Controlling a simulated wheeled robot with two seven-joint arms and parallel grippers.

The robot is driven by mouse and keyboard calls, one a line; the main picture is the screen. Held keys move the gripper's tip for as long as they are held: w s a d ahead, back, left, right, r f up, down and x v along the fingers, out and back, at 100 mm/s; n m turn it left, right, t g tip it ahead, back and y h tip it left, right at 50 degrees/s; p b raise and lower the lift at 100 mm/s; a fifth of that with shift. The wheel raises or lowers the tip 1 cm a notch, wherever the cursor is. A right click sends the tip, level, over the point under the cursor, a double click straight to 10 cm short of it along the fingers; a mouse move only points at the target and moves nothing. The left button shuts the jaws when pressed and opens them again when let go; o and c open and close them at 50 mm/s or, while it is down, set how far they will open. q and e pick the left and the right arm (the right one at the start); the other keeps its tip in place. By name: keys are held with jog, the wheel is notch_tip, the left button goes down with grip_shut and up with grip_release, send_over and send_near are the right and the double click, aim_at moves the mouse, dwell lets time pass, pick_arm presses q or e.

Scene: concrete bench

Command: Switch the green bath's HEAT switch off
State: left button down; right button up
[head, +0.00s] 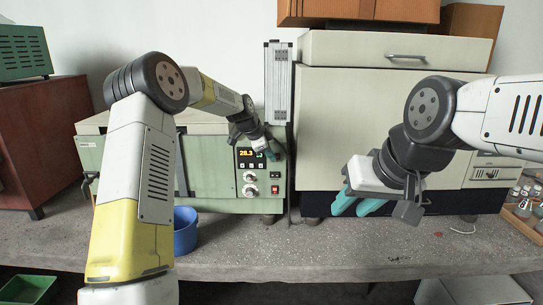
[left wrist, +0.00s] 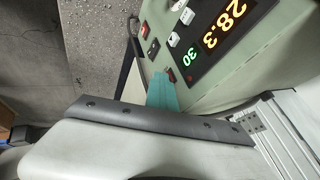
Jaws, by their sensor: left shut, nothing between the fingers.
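The green bath (head: 215,165) stands on the bench, its control panel at its right end. The lit display (head: 247,153) reads 28.3; it also shows in the left wrist view (left wrist: 224,24) above a green 30. My left gripper (head: 271,155) is shut and empty, its teal fingertips (left wrist: 162,92) close against the panel right of the display. A small red switch (left wrist: 171,75) shows beside the fingertips; they partly hide that area, and I cannot tell contact or read labels. Below are a black switch (head: 275,175) and a red switch (head: 275,189). My right gripper (head: 357,205) is open and empty.
A blue tub (head: 185,232) stands in front of the bath. A large cream cabinet (head: 345,125) is to the right, with a tray of glassware (head: 525,212) at the far right. The bench (head: 300,245) in front of the panel is clear.

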pick_arm(q)
jog(key=shift+w+a+r, duration=0.1)
jog(key=shift+w+a, duration=0.4)
jog(key=shift+a, duration=0.05)
jog(key=shift+s+d, duration=0.25)
jog(key=shift+d, duration=0.45)
pick_arm(e)
jog(key=shift+a, duration=0.15)
pick_arm(q)
jog(key=shift+d, duration=0.15)
